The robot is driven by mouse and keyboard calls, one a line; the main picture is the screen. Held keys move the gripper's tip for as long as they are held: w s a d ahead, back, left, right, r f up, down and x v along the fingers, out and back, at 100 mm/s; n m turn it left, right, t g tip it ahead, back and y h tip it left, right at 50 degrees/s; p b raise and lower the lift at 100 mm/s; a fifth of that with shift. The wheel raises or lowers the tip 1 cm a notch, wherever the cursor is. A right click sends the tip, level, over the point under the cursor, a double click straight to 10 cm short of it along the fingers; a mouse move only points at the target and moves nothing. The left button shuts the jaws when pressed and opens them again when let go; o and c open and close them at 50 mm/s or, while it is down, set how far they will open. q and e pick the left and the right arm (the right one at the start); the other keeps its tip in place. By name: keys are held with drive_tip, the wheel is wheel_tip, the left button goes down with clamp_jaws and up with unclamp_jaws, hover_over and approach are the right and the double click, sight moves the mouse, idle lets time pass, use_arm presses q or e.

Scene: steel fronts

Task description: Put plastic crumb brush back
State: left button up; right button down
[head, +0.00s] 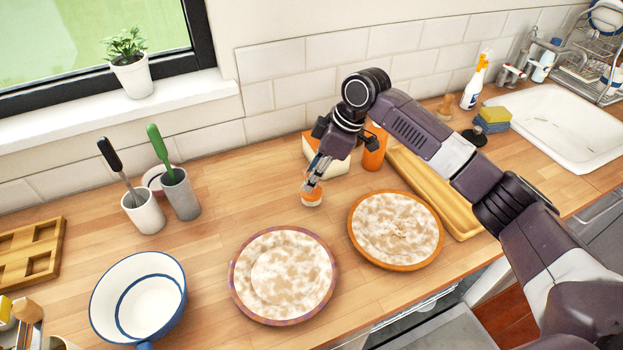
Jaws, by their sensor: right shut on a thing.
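My right gripper (312,184) points down over the counter in the middle of the head view. It is shut on a small orange-and-white round piece (312,197), which looks like the plastic crumb brush; the fingers hide its top. It is low, and I cannot tell whether it touches the wood. A white cup (143,214) with a black-handled tool (113,160) and a grey cup (181,197) with a green-handled tool (157,146) stand to the left. My left gripper is not in view.
Two mottled plates (284,274) and (395,230) lie in front of the gripper. A white-and-orange box (322,158) and an orange container (374,152) stand close behind it. A blue-rimmed pan (138,296) is front left. Bare counter (235,195) lies left of the gripper.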

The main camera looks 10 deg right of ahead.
drive_tip(key=shift+f, duration=1)
drive_tip(key=shift+f, duration=0.1)
drive_tip(key=c, duration=1.7)
unclamp_jaws()
drive_tip(key=shift+o, duration=0.2)
drive_tip(key=b+v, duration=0.2)
drive_tip(key=v, duration=1)
